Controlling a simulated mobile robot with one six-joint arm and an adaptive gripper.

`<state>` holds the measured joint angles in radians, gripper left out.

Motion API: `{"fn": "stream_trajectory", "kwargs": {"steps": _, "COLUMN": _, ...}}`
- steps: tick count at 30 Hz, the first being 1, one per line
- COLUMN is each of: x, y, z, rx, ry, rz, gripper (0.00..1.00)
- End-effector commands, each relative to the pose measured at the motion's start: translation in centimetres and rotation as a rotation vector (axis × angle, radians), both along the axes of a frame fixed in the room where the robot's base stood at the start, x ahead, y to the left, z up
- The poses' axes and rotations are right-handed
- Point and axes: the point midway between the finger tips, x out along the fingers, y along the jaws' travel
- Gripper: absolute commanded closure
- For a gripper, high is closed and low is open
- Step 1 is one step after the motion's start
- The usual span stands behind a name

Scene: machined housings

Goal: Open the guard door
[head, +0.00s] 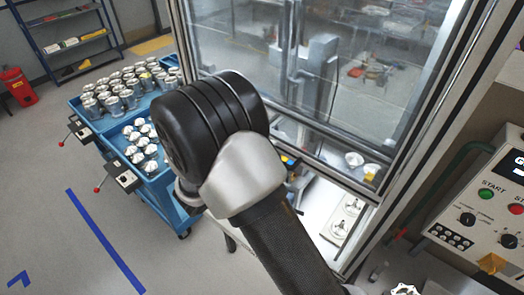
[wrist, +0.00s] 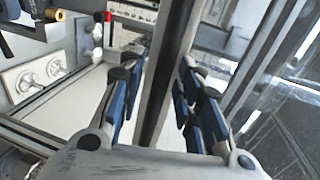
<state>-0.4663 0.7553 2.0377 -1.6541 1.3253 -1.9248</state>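The guard door (head: 385,75) is a large clear panel in a grey metal frame and stands in front of the machine in the head view. It looks closed, though my arm covers part of its lower left. In the wrist view, my gripper (wrist: 163,100) is open, with its blue-padded fingers on either side of a long grey metal bar (wrist: 168,75). A gap shows between the bar and the right finger; I cannot tell whether the left finger touches it. Whether this bar is the door's handle or its frame is unclear. In the head view my arm hides the gripper.
Blue carts (head: 84,116) with several machined parts stand at left. A control panel (head: 485,205) with green and red buttons is at right. A light surface with round fittings (head: 345,215) lies below the door. Open floor (head: 60,235) is at lower left.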

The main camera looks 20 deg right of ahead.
Motion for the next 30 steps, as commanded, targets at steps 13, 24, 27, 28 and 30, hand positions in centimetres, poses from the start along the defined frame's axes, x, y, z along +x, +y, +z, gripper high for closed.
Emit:
{"fn": "stream_trajectory", "kwargs": {"steps": 13, "x": -1.6, "y": 2.5, "z": 0.6, "rx": 0.001, "ry": -0.002, "rz": 0.006, "gripper": 0.68}}
{"fn": "stream_trajectory", "kwargs": {"steps": 24, "x": -5.9, "y": 8.2, "z": 2.1, "rx": 0.001, "ry": 0.000, "rz": 0.004, "gripper": 0.68}}
{"fn": "stream_trajectory", "kwargs": {"steps": 27, "x": -6.5, "y": 9.0, "z": 2.3, "rx": 0.000, "ry": 0.000, "rz": 0.002, "gripper": 0.68}}
{"fn": "stream_trajectory", "kwargs": {"steps": 28, "x": -6.6, "y": 9.1, "z": 2.3, "rx": 0.000, "ry": 0.000, "rz": 0.001, "gripper": 0.68}}
{"fn": "stream_trajectory", "kwargs": {"steps": 30, "x": -6.8, "y": 9.4, "z": 2.4, "rx": 0.000, "ry": 0.000, "rz": 0.001, "gripper": 0.68}}
